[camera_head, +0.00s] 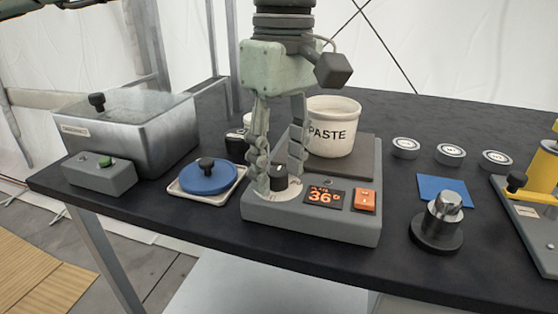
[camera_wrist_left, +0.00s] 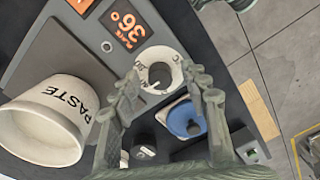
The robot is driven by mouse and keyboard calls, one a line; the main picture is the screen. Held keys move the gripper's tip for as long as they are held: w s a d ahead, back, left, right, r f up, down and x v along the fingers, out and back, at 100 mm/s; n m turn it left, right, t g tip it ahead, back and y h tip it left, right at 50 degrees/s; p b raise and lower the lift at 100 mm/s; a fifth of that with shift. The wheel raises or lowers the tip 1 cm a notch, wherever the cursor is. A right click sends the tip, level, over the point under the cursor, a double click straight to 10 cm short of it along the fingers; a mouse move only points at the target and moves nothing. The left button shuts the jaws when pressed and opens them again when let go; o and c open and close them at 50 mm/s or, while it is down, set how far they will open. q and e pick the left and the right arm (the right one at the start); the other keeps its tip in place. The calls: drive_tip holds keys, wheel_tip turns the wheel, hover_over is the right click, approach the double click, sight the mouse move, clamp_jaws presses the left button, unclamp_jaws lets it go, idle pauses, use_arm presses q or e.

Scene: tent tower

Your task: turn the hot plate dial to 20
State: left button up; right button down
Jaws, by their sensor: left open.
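The grey hot plate (camera_head: 330,227) stands mid-table. Its black dial knob (camera_head: 279,176) sits on a white round scale at the front left. The orange display (camera_head: 323,197) reads 36. My left gripper (camera_head: 279,168) points down over the dial, open, with one finger on each side of the knob in the head view. In the left wrist view the knob (camera_wrist_left: 160,75) shows between the open fingertips (camera_wrist_left: 162,80), its white pointer line towards the lower left. I cannot tell whether the fingers touch it. My right gripper is not in view.
A white PASTE pot (camera_head: 332,128) stands on the hot plate's dark top. An orange switch (camera_head: 365,200) is right of the display. A blue lid (camera_head: 208,178) on a tray and a metal bath (camera_head: 140,130) are left. A metal weight (camera_head: 440,225) stands right.

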use_arm(q)
drive_tip(key=shift+c, duration=0.2)
clamp_jaws()
